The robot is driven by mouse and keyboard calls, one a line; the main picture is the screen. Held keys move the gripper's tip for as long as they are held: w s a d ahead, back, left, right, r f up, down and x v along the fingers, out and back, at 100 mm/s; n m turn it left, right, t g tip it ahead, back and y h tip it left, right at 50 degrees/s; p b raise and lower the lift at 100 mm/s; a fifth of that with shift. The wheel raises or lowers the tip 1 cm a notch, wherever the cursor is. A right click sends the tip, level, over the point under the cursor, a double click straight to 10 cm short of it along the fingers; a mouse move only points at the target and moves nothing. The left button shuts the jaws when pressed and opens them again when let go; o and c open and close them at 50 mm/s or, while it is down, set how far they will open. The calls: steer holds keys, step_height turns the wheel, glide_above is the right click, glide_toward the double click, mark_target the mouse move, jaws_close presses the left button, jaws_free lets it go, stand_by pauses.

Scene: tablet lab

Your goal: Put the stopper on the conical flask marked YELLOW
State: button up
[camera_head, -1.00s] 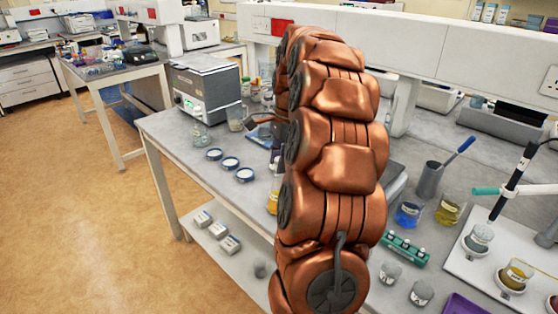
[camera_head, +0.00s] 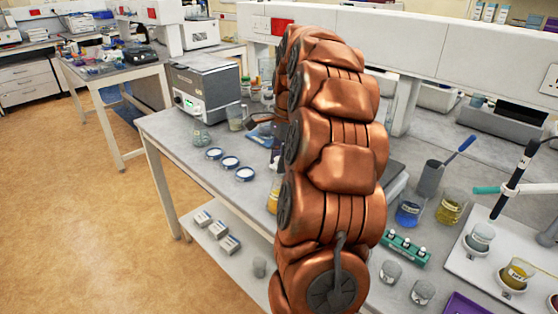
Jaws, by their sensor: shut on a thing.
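My copper-coloured arm rises through the middle of the camera_head view and hides much of the bench behind it. A glass vessel with yellow contents (camera_head: 272,202) shows partly at the arm's left edge, below the gripper. It may be the conical flask marked YELLOW; no label can be read and its top is hidden. I cannot tell whether stopper and flask touch.
Several blue-rimmed dishes (camera_head: 230,163), a small glass flask (camera_head: 201,137) and a grey instrument (camera_head: 205,87) stand left of my arm. On the right are a blue-liquid beaker (camera_head: 408,213), a yellow-liquid beaker (camera_head: 450,208), a green rack (camera_head: 406,249) and a white stirrer plate (camera_head: 466,262).

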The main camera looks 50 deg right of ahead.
stand_by(0.4)
steer(key=o, duration=0.8)
steer(key=shift+o, duration=0.3)
steer(key=o, duration=0.6)
steer(key=shift+r+p, duration=1.15)
steer(key=shift+r, duration=2.35)
steer(key=shift+c, duration=0.4)
jaws_close()
